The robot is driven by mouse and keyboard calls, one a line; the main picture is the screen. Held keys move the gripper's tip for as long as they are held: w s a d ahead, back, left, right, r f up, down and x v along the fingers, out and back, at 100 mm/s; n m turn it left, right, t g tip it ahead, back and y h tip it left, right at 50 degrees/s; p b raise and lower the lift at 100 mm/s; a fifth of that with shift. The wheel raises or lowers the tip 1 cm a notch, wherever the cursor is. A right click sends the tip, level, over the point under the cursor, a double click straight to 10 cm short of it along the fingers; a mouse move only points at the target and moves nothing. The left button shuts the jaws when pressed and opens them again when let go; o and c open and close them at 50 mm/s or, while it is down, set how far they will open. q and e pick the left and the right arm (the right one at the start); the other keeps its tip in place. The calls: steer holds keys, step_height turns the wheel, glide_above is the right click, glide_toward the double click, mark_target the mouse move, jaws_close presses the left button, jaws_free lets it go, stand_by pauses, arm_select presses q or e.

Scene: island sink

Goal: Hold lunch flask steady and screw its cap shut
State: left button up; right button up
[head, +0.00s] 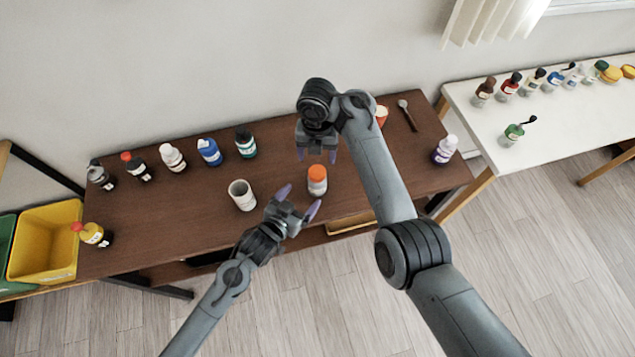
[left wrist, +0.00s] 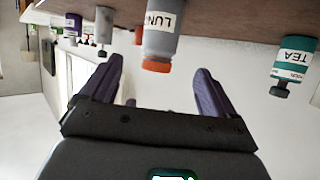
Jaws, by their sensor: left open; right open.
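The lunch flask (head: 317,188) stands upright on the brown table near its front edge, with an orange cap (head: 317,172) on top. How tightly the cap sits cannot be told. In the left wrist view, which is upside down, the grey flask (left wrist: 160,42) shows part of a label, "LUN", and the orange cap (left wrist: 157,64). My left gripper (head: 298,201) is open and empty, in front and left of the flask, with its fingers pointing toward it. My right gripper (head: 317,154) is open and empty, above and behind the flask, pointing down.
A white cup (head: 242,195) stands left of the flask. Several bottles line the table's back left, including a blue one (head: 209,152) and a green one (head: 245,143).

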mark_target(317, 172)
arm_select(q)
steer(key=shift+w, duration=0.1)
steer(key=x, duration=1)
steer(key=shift+w+d+f, duration=0.1)
steer(key=shift+w+d, duration=0.1)
steer(key=shift+d, duration=0.05)
jaws_close()
arm_select(e)
steer(key=m, duration=0.4)
steer(key=shift+m, duration=0.3)
steer(key=shift+f, duration=0.1)
steer(key=shift+f, duration=3.95)
steer(key=shift+c, duration=0.3)
